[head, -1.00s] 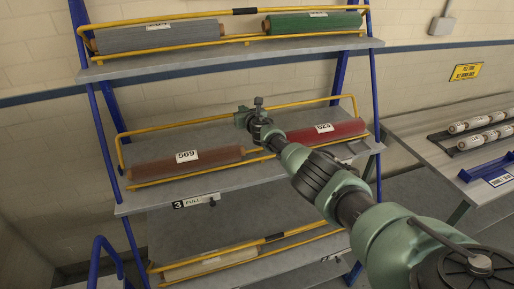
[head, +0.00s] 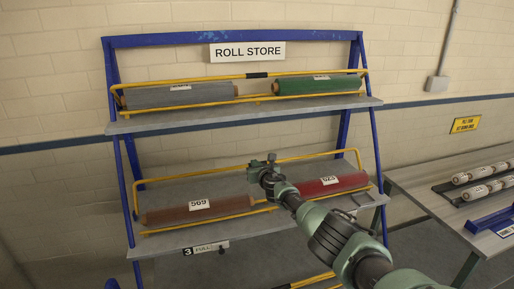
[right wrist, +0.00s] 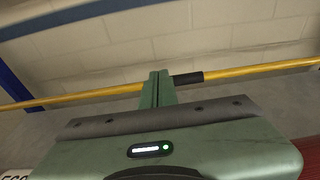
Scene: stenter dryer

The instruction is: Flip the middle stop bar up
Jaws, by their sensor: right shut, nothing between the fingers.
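The middle stop bar (head: 205,173) is a yellow tube across the middle shelf. It stands above and behind the rolls, clear of their tops. In the right wrist view its black sleeve (right wrist: 188,79) shows just right of my fingertips. My right gripper (head: 254,171) is at the bar's middle. Its fingers (right wrist: 158,87) are shut and empty, overlapping the bar in the right wrist view; I cannot tell whether they touch it. A brown roll (head: 175,213) marked 569 and a red roll (head: 350,181) lie on the middle shelf. My left gripper is out of view.
The blue rack (head: 122,165) has a top shelf (head: 150,122) with grey and green rolls behind yellow bars. A fixed-looking yellow front rail (head: 195,223) edges the middle shelf. A table (head: 420,185) with white rolls stands at the right.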

